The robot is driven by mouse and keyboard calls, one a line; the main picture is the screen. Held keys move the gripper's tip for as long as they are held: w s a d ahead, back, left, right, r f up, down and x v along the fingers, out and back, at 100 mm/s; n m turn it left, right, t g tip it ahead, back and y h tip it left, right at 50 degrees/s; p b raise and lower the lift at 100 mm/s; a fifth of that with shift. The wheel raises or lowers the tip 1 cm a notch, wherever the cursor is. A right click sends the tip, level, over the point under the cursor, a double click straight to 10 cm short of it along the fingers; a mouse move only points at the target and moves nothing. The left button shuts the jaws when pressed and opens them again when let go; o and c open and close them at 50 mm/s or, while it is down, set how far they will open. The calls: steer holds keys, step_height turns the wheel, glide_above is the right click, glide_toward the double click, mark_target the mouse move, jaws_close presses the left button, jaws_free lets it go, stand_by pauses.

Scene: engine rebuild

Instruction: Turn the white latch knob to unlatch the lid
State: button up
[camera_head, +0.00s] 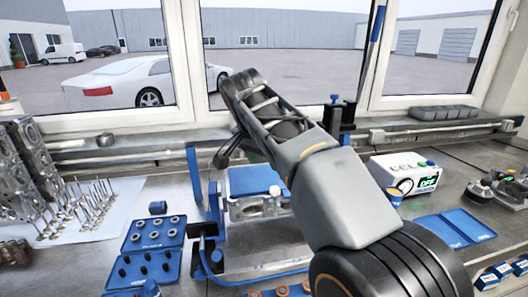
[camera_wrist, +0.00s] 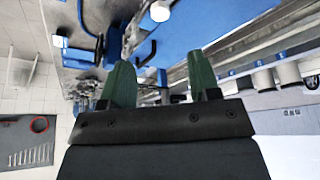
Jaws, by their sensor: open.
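My gripper (camera_wrist: 161,78) shows in the wrist view with its two green fingers apart and nothing between them. A small white round piece (camera_wrist: 160,11), which may be the latch knob, is at the top of the wrist view beyond the fingertips, apart from them. In the head view my arm crosses the middle of the bench, and I cannot make out the fingertips. A blue-topped metal block (camera_head: 254,181) stands left of the arm.
A white device with a green display (camera_head: 405,173) stands right of the arm. A blue tray of rings and plugs (camera_head: 153,258), upright valves (camera_head: 82,203) and metal engine parts are at left. An open blue case (camera_head: 455,227) lies at right. The window sill runs behind the bench.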

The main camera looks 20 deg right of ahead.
steer(key=shift+s+a+r, duration=0.15)
steer(key=shift+a+r, duration=0.1)
steer(key=shift+r, duration=0.4)
step_height(320, 180, down, 10)
steer(key=a+n+y, duration=0.2)
steer(key=a+n, duration=0.1)
steer(key=n, duration=0.5)
steer(key=s+a+f+n+t+y, duration=0.1)
steer(key=s+f+n, duration=0.2)
steer(key=s+f, duration=0.9)
steer(key=shift+s+a+f+n+y+p, duration=0.2)
steer(key=shift+s+n+y+p, duration=0.15)
steer(key=shift+s, duration=0.25)
steer(key=shift+c, duration=0.3)
